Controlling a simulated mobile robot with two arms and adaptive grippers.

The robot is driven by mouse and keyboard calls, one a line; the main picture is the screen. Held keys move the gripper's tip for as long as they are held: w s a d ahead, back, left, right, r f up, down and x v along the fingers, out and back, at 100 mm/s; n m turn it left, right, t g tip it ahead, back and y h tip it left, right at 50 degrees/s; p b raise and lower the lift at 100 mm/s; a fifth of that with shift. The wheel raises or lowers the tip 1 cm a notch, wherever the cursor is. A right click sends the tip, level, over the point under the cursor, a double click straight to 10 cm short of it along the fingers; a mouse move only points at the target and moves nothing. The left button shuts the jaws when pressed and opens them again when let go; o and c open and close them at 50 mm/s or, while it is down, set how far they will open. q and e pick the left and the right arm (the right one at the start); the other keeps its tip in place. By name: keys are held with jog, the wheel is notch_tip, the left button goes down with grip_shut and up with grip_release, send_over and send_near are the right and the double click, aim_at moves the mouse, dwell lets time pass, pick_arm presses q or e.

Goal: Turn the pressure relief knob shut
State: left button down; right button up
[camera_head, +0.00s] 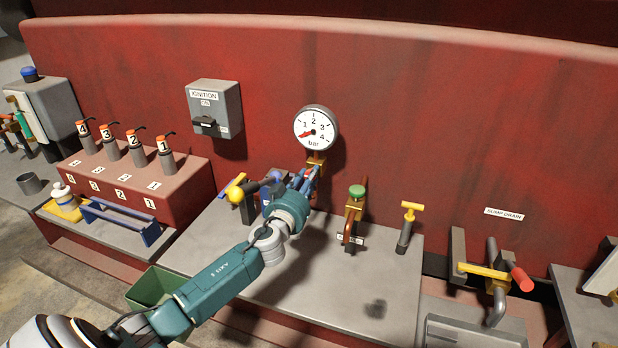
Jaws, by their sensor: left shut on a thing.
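A round white pressure gauge (316,127) marked in bar stands on a brass fitting (317,160) against the red wall. Its red needle points to the lower left, near the low end. My left gripper (309,178) is just below the gauge, at the brass fitting, with its fingers closed on a small part there. That part, likely the pressure relief knob, is mostly hidden by the fingers, so its turn cannot be told. My right gripper is not in view.
The grey bench (330,275) is clear in front. A green bin (152,288) sits below.

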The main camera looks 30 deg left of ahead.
pick_arm(q)
jog(key=shift+r, duration=0.3)
dwell(0.4)
jog(key=shift+m, duration=0.4)
jog(key=shift+w+d+m, duration=0.1)
jog(key=shift+d+m, duration=0.05)
jog(key=shift+m, duration=8.15)
jog(key=shift+f, duration=0.2)
jog(key=c, duration=1.5)
grip_release()
jog(key=shift+d, duration=0.1)
jog(key=shift+o, duration=0.5)
jog(key=shift+d, duration=0.1)
